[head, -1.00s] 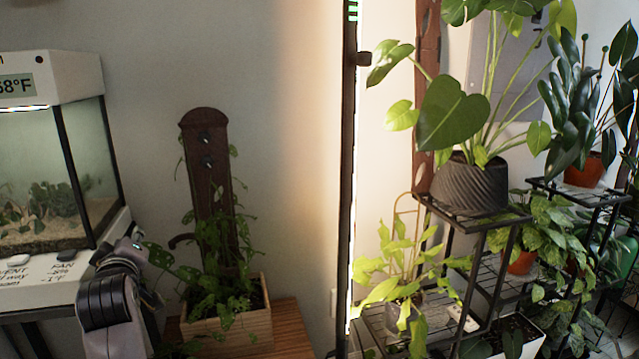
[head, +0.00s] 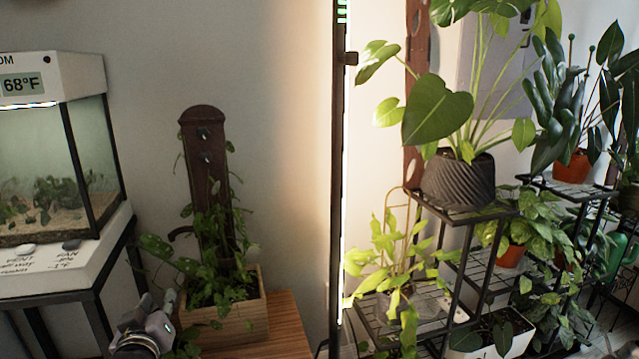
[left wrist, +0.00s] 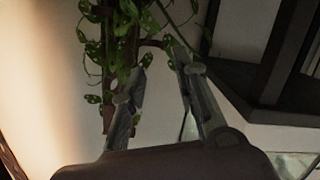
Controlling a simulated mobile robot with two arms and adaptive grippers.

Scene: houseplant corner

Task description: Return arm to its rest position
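My left gripper (head: 158,304) is low in the head view, left of and in front of the wooden planter box (head: 236,318). In the left wrist view its two fingers (left wrist: 163,76) stand apart with only pale wall between them, so it is open and empty. Trailing leaves show beyond the fingertips in that view; I cannot tell whether any touch. My right arm and gripper are in neither view.
A glass terrarium (head: 60,150) stands on a dark-framed table (head: 90,310) at the left. The planter, with a dark wooden post (head: 205,150), stands on a wooden surface (head: 285,325). Black plant stands (head: 480,215) with several potted plants fill the right.

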